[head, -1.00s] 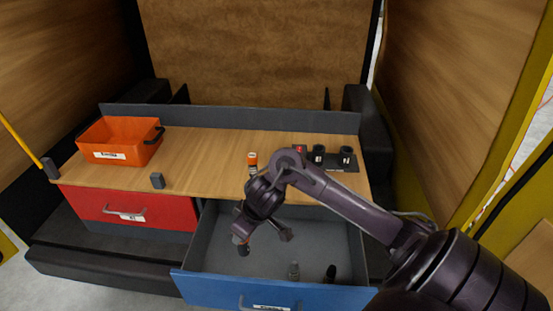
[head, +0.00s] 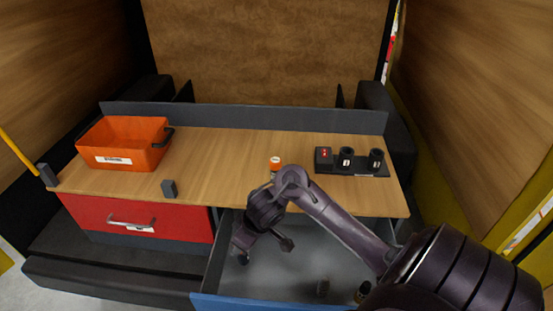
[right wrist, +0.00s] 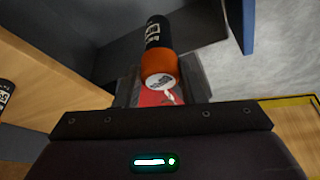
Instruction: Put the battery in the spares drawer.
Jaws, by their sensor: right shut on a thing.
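My right gripper (head: 246,250) is in the open blue drawer (head: 250,303), at its left side. In the right wrist view its jaws (right wrist: 162,88) are shut on a battery (right wrist: 155,47), a black cylinder with a white label and an orange end towards the camera. In the head view only a small dark end of the battery (head: 243,259) shows below the gripper. Whether it touches the drawer floor I cannot tell. The blue drawer front (right wrist: 244,22) shows in the right wrist view. My left gripper is out of view.
On the bench (head: 230,180) stand an orange-topped cylinder (head: 275,163), an orange bin (head: 125,143), a small grey block (head: 169,188) and a black dock (head: 352,168). A red drawer (head: 175,222) is shut.

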